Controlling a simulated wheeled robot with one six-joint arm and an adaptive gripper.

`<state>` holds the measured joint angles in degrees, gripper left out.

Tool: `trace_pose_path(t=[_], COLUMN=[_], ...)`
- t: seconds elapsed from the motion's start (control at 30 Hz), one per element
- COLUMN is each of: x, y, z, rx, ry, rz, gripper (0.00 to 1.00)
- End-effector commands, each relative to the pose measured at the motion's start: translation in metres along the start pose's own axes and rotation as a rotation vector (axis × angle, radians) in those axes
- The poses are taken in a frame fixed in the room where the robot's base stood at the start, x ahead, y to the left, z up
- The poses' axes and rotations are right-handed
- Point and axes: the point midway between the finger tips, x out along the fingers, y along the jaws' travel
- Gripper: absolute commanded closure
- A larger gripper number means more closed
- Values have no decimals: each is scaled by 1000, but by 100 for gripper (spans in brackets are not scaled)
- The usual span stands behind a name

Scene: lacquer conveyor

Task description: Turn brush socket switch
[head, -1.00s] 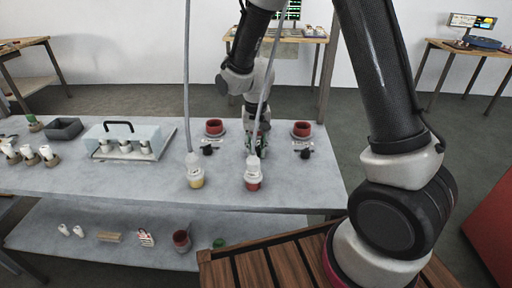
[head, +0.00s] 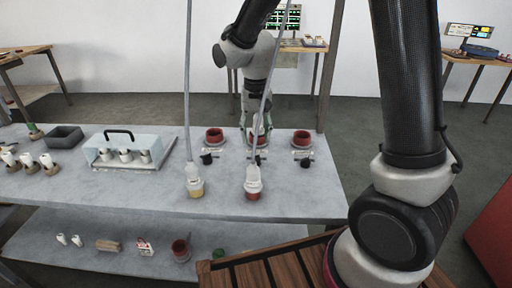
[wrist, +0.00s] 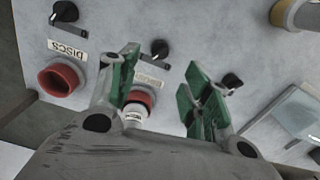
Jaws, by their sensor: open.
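The brush socket (wrist: 140,98) is a red ring, the middle of three on the table; its label (wrist: 147,77) is partly covered by my left finger. Its switch is a black knob (wrist: 160,48), which shows beyond my fingertips in the wrist view and in front of my gripper in the head view (head: 255,160). In the head view my gripper (head: 257,134) is over the middle socket, behind the knob. The knob's exact angle is hard to tell.
A socket labelled DISCS (wrist: 62,80) with its black knob (wrist: 65,12) stands at one side, another knob (wrist: 232,82) at the other. Two hanging cables end in a yellow-tipped plug (head: 195,182) and a red-tipped plug (head: 253,184) near the table's front. A clear case (head: 125,150) stands left.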

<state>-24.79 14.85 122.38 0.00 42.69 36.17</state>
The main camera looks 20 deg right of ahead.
Motion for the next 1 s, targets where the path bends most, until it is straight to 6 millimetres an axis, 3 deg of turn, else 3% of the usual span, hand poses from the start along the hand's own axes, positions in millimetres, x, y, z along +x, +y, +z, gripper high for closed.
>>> trace_pose_path(t=[0.2,0.57,0.7,0.8,1.0], x=[-25,-28,-28,-19,-54], y=[0,0,2,18,70], z=[0,0,3,24,65], rx=[0,-4,-84,-212,-366], ry=[1,-1,-11,-67,-57], rz=[-1,1,7,38,23], gripper=[51,51,51,51,51])
